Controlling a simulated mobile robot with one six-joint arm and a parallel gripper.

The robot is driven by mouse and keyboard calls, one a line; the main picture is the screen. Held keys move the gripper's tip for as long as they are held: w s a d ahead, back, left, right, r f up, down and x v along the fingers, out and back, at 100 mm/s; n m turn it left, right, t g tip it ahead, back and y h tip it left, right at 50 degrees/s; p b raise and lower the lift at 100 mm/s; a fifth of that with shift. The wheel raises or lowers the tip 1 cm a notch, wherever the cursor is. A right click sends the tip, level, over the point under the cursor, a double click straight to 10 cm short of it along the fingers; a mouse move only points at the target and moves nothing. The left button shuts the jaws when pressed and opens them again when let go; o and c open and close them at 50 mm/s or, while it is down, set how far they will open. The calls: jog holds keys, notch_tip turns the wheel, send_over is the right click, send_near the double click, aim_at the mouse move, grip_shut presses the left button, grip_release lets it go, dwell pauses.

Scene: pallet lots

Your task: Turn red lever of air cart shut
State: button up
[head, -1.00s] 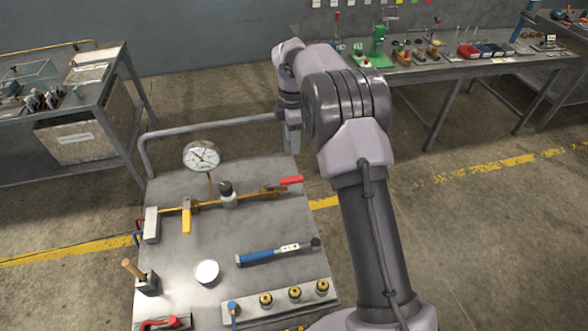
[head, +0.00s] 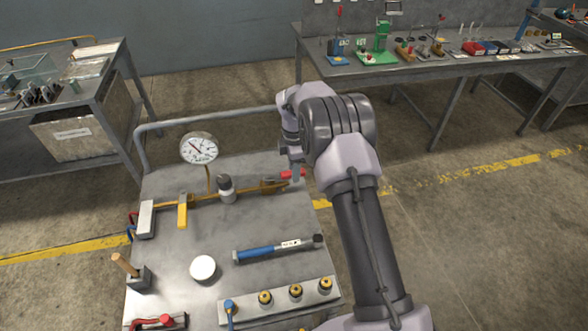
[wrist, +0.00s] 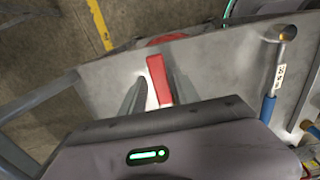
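The red lever (head: 288,175) is at the right end of the brass pipe (head: 205,197) on the cart top, roughly in line with the pipe. In the wrist view the red lever (wrist: 158,78) appears between my two fingers. My gripper (head: 296,172) points down at the lever and partly covers it in the head view. In the wrist view my gripper (wrist: 156,86) is open, with a gap at the lever's left and the right finger close to it. I cannot tell how deep the fingers reach or whether they touch it.
On the cart are a gauge (head: 199,148), a yellow lever (head: 183,211), a blue-handled tool (head: 277,249), a white round piece (head: 203,268) and a fitting block (head: 283,301). A cart rail (head: 205,122) runs behind. A workbench (head: 440,66) stands at the back right.

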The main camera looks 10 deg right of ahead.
grip_shut()
dwell(1.2)
